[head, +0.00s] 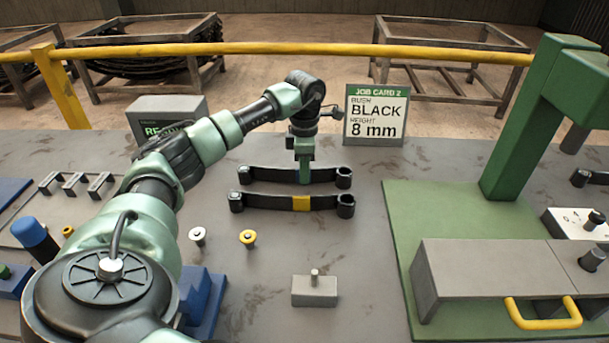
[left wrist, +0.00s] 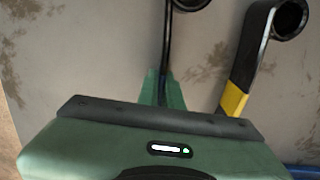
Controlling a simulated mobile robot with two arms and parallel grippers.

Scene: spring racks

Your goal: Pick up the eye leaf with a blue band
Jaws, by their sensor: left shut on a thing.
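Two black eye leaves lie one behind the other on the grey bench. My left gripper (head: 304,178) points down and is shut on the middle of the back eye leaf (head: 270,176). Its fingers cover the middle of that leaf, so its band is mostly hidden; a faint trace of blue shows by the fingers in the left wrist view. The held leaf (left wrist: 167,40) stands on edge between the fingers (left wrist: 162,88) there. I cannot tell whether it touches the bench. The front eye leaf (head: 265,202) has a yellow band and also shows in the left wrist view (left wrist: 250,55).
A job card sign (head: 375,115) reading BLACK, 8 mm stands behind. A white-topped peg (head: 198,235), a yellow one (head: 248,237) and a grey block with a pin (head: 314,290) stand in front. A green press (head: 450,210) fills the right.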

